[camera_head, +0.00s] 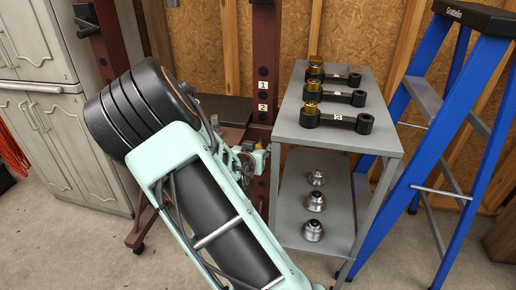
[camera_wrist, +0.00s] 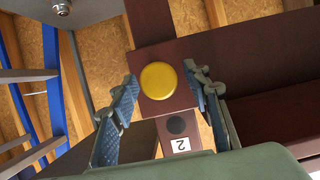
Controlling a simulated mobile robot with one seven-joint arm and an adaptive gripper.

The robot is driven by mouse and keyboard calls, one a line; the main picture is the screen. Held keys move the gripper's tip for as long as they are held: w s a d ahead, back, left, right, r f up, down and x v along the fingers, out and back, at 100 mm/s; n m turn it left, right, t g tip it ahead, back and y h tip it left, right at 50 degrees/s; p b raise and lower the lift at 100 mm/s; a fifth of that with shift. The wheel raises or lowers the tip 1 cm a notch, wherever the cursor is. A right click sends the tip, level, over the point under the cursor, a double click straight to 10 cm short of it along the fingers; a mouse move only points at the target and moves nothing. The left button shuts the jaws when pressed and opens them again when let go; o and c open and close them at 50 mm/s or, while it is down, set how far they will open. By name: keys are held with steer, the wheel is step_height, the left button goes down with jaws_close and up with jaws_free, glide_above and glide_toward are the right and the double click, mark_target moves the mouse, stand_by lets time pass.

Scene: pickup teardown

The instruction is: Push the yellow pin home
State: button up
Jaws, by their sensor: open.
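The yellow pin (camera_wrist: 159,80) shows in the wrist view as a round yellow head on the dark red-brown post (camera_wrist: 152,25). How far it stands out from the post cannot be told. My gripper (camera_wrist: 158,72) is open, with one blue-padded finger on each side of the pin head and a gap on both sides. Nothing is held. In the head view a small yellow spot, likely the pin (camera_head: 258,146), shows at the post (camera_head: 262,50) below label 2, beside my gripper (camera_head: 246,160), partly hidden by my arm.
A dark round spot (camera_wrist: 176,125) and label 2 (camera_wrist: 181,146) are close to the pin. A grey shelf cart (camera_head: 325,135) stands right of the post, with several dark links on top and metal parts below. A blue ladder (camera_head: 455,85) stands further right; cabinets (camera_head: 60,135) are left.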

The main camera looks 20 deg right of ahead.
steer(key=shift+s+a, duration=0.1)
steer(key=shift+s+a+r, duration=0.15)
steer(key=shift+s, duration=0.05)
steer(key=s+a, duration=0.7)
steer(key=s, duration=0.3)
steer(key=shift+s, duration=0.15)
